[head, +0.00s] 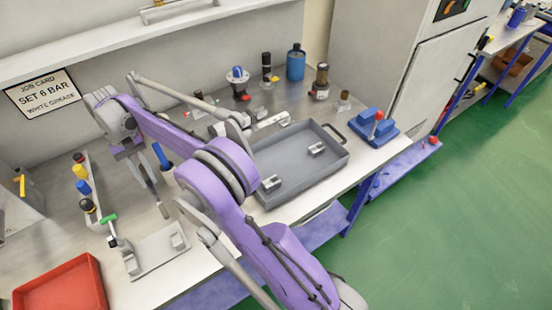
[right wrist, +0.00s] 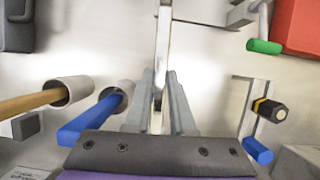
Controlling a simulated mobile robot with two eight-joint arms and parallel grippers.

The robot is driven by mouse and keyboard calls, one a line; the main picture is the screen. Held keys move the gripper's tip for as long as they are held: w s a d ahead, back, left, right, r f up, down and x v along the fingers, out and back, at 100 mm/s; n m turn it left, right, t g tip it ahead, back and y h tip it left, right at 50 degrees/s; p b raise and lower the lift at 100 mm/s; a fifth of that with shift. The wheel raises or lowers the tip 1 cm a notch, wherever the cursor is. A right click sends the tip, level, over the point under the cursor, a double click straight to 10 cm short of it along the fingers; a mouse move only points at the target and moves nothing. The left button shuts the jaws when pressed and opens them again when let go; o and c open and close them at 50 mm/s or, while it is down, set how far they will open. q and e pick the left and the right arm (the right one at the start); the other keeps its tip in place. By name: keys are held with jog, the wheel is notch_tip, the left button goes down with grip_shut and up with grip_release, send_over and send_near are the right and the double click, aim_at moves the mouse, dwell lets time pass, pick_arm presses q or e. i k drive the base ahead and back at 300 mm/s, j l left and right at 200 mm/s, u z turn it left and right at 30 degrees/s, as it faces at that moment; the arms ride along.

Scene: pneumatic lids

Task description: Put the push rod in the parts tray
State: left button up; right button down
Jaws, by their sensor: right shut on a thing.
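My right gripper (head: 150,183) hangs above the bench, left of the purple forearm. It is shut on a slim silver bar, apparently the push rod (right wrist: 163,45), which also shows in the head view (head: 163,209). In the right wrist view the bar passes between the fingertips (right wrist: 158,100) and points up the picture. An empty red tray (head: 62,287) lies at the lower left. A grey tray (head: 330,167) with two silver blocks lies to the right. The pictures do not settle which is the parts tray. My left gripper is out of view.
A metal fixture plate (head: 152,262) lies between gripper and red tray. A green-handled tool (head: 107,219) and a rack with coloured handles (head: 84,187) stand left. A blue-handled tool (head: 161,156) in a grey cup stands close to the gripper. Bottles (head: 296,64) stand behind.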

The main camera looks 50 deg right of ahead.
aim_at(282, 154)
jog(key=k+l+u, duration=0.3)
jog(key=k+l, duration=0.25)
jog(key=l, duration=0.2)
jog(key=k+l, duration=0.1)
jog(key=l, duration=0.2)
jog(key=k+l+u, duration=0.1)
jog(key=l, duration=0.2)
jog(key=i+l, duration=0.1)
jog(key=l, duration=0.3)
